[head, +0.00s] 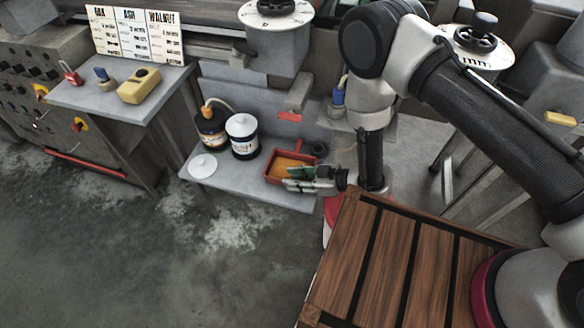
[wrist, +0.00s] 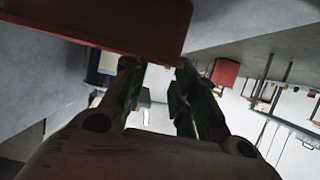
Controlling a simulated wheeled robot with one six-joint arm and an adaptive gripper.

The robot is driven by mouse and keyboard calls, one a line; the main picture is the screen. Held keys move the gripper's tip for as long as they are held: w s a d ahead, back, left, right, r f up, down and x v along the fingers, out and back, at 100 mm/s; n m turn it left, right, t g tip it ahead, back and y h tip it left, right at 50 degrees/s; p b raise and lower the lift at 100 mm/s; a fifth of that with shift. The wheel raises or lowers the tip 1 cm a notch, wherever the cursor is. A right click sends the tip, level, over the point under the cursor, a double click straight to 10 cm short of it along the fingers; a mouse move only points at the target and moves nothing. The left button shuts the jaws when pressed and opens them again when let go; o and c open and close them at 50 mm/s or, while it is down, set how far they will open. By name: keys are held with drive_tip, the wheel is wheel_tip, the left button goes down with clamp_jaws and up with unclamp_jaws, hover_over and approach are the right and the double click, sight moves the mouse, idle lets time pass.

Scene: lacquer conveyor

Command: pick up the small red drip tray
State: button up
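The small red drip tray (head: 272,180) lies on the low grey shelf in the head view, with an orange-brown layer inside. My gripper (head: 292,179) reaches in from the right, its two fingers apart at the tray's front right side and covering part of it. In the wrist view, a red surface that looks like the tray (wrist: 100,18) fills the upper left. My gripper's fingers (wrist: 157,68) are spread just below its edge with a gap between them. I cannot tell whether they touch the tray.
The low grey shelf (head: 235,188) also carries a white-lidded can (head: 242,137), a dark can with a hose (head: 210,128) and a loose white lid (head: 202,166). A slatted wooden crate (head: 395,265) stands close at the lower right. The floor at left is clear.

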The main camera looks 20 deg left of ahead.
sight(281, 180)
drive_tip(key=x, duration=0.5)
drive_tip(key=shift+s+f, duration=0.1)
drive_tip(key=shift+f, duration=0.1)
clamp_jaws()
